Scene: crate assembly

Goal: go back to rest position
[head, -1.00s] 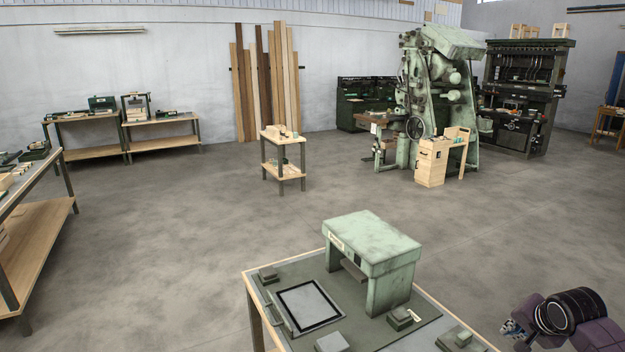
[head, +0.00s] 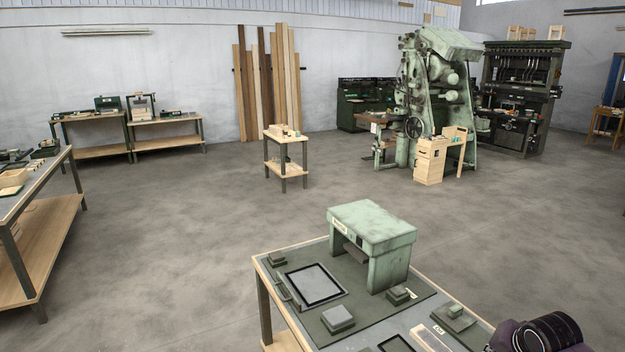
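Part of my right arm shows at the bottom right corner of the head view, dark and purple. Its gripper is outside the picture. My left arm and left gripper are not in view. Below me stands a work table (head: 262,264) with a dark mat. A pale green press-like frame (head: 372,228) stands on it. A black-edged square plate (head: 314,284) lies on the mat, with several small grey-green blocks around it, one of them near the front (head: 338,318).
A workbench (head: 52,222) stands at the left. A small cart (head: 287,160) stands mid-room. A large green machine (head: 437,95) and a wooden cabinet (head: 430,160) are at the back right. Boards lean on the back wall. The floor (head: 190,230) between is clear.

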